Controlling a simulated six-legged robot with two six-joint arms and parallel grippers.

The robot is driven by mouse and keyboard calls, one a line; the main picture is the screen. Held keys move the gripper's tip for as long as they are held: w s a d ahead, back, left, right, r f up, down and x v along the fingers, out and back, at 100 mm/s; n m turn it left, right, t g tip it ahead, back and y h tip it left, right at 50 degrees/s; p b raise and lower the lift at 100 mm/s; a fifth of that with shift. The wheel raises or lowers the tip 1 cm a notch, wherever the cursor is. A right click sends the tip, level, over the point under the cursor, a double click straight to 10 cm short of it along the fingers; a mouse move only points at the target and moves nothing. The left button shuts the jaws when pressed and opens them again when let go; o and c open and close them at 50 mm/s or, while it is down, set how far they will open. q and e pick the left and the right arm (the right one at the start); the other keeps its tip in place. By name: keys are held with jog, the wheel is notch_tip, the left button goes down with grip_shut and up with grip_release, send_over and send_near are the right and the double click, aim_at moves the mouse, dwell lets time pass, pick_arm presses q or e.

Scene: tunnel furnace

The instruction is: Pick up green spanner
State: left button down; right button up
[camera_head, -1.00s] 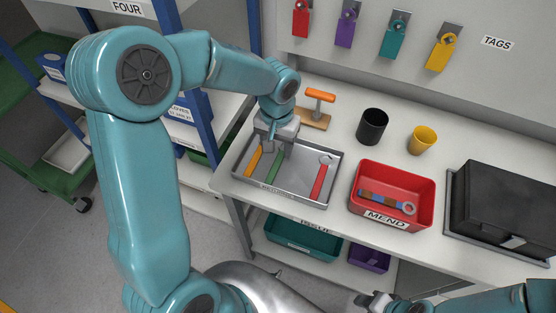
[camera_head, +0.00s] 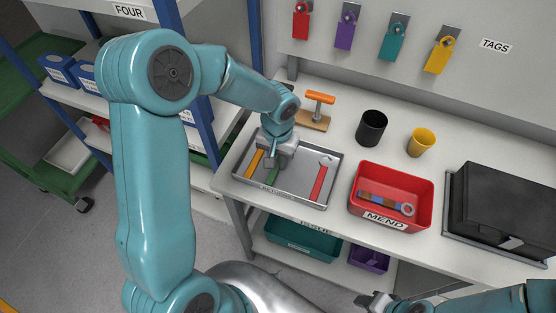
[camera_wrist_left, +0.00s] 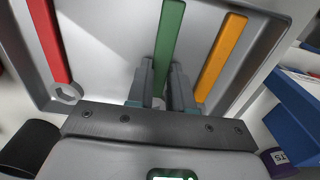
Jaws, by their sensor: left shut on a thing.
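The green spanner (camera_head: 273,175) lies in the metal tray (camera_head: 300,199), between an orange-yellow spanner (camera_head: 254,163) on the left and a red spanner (camera_head: 319,182) on the right. My left gripper (camera_head: 274,161) is down in the tray, shut on the green spanner. In the left wrist view, the green spanner (camera_wrist_left: 168,45) runs between the two fingers (camera_wrist_left: 160,90), and its near end is hidden by the gripper. The red spanner (camera_wrist_left: 50,45) and the yellow one (camera_wrist_left: 221,55) lie apart on either side. My right gripper (camera_head: 375,301) shows at the bottom edge, its jaws unclear.
Behind are an orange-handled tool (camera_head: 317,112), a black cup (camera_head: 371,128) and a yellow cup (camera_head: 421,142). A black box (camera_head: 505,212) stands at the right. A blue-posted shelf is at the left.

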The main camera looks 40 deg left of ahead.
pick_arm(q)
jog(key=shift+r, duration=0.1)
notch_tip(320, 180, up, 20)
dwell(1.1)
